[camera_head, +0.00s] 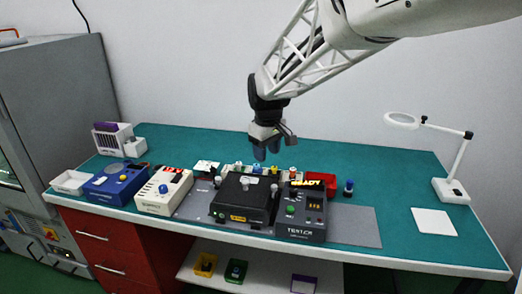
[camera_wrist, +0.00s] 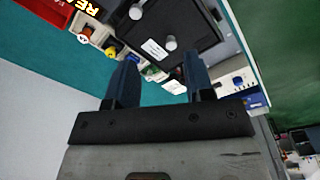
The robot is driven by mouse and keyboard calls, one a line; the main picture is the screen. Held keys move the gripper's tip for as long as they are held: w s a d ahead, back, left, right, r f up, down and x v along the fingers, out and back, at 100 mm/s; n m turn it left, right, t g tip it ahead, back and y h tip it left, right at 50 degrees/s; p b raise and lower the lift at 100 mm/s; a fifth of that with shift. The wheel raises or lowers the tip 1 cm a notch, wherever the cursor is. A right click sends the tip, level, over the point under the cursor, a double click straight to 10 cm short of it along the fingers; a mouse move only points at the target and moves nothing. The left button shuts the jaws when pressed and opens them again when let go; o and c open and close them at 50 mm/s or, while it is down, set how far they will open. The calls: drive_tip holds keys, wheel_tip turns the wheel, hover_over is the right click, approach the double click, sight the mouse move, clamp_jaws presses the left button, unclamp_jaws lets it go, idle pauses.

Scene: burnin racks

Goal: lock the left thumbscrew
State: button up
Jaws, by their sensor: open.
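A black box-shaped fixture (camera_head: 240,205) sits mid-table with small grey knobs on it. The leftmost grey knob (camera_head: 218,181) is at its left edge, and another knob (camera_head: 274,187) is at its right. In the wrist view, two grey knobs show on the dark fixture (camera_wrist: 190,22): one near a white label (camera_wrist: 154,49) and one at the top; which of them is the left thumbscrew is unclear. My gripper (camera_head: 266,150) is open and empty, above and behind the fixture; its two fingers (camera_wrist: 160,60) point toward it in the wrist view.
A test controller (camera_head: 300,213) with a lit READY sign adjoins the fixture on the right. A cream unit (camera_head: 163,192) and a blue unit (camera_head: 117,182) stand left. Behind are several coloured knobs and a red bin (camera_head: 322,179). A magnifier lamp (camera_head: 452,190) stands right.

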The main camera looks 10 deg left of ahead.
sight(218, 178)
drive_tip(key=w+a+f+n, duration=0.1)
drive_tip(key=a+f, duration=0.1)
drive_tip(key=a, duration=0.4)
drive_tip(key=w+a+f+n, duration=0.1)
drive_tip(key=w+a+f, duration=0.1)
drive_tip(key=a, duration=0.4)
drive_tip(key=w+a+f+n, duration=0.1)
drive_tip(key=a+f+n, duration=0.1)
drive_tip(key=a, duration=0.4)
drive_tip(key=shift+w+f+g, duration=0.3)
drive_tip(key=shift+w+f, duration=0.1)
drive_tip(key=shift+f, duration=0.45)
drive_tip(key=shift+f, duration=0.1)
drive_tip(key=shift+f, duration=3.8)
clamp_jaws()
